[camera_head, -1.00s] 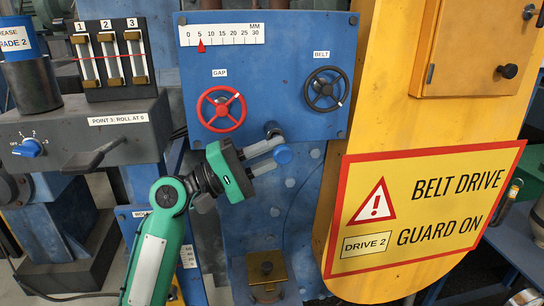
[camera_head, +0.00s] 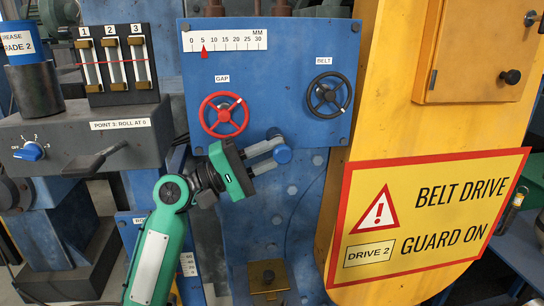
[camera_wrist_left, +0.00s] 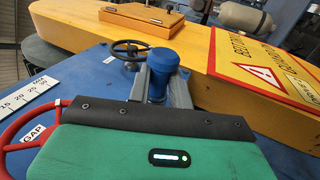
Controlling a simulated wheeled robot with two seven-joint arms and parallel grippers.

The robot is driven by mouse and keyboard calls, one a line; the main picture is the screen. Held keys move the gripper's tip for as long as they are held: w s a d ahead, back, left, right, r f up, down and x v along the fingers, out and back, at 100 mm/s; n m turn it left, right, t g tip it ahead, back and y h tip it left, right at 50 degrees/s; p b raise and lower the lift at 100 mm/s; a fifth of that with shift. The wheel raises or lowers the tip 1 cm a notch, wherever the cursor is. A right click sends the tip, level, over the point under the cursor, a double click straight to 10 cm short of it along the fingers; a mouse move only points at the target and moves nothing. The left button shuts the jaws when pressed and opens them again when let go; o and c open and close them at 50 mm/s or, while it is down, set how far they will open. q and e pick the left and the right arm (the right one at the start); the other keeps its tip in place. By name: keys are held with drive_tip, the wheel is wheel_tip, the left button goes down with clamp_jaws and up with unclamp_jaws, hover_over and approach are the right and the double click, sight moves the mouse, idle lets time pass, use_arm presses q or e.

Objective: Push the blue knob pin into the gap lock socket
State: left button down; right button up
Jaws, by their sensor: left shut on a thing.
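My left gripper (camera_head: 268,150) reaches in from the lower left and is shut on the blue knob pin (camera_head: 283,155). It holds the pin just below and right of the red GAP handwheel (camera_head: 224,114), in front of the blue panel's lower edge. In the left wrist view the pin's round blue head (camera_wrist_left: 163,62) shows beyond the green gripper body, with the grey fingers around it. The pin's shank is hidden by the fingers. I cannot make out the gap lock socket. My right gripper is out of view.
The black BELT handwheel (camera_head: 329,95) is right of the gripper. The scale with a red pointer (camera_head: 204,48) reads about 5. A yellow guard with a warning sign (camera_head: 430,215) stands at right. A grey box with a lever (camera_head: 95,160) is at left.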

use_arm(q)
drive_tip(key=c, duration=1.2)
unclamp_jaws()
drive_tip(key=shift+a, duration=0.1)
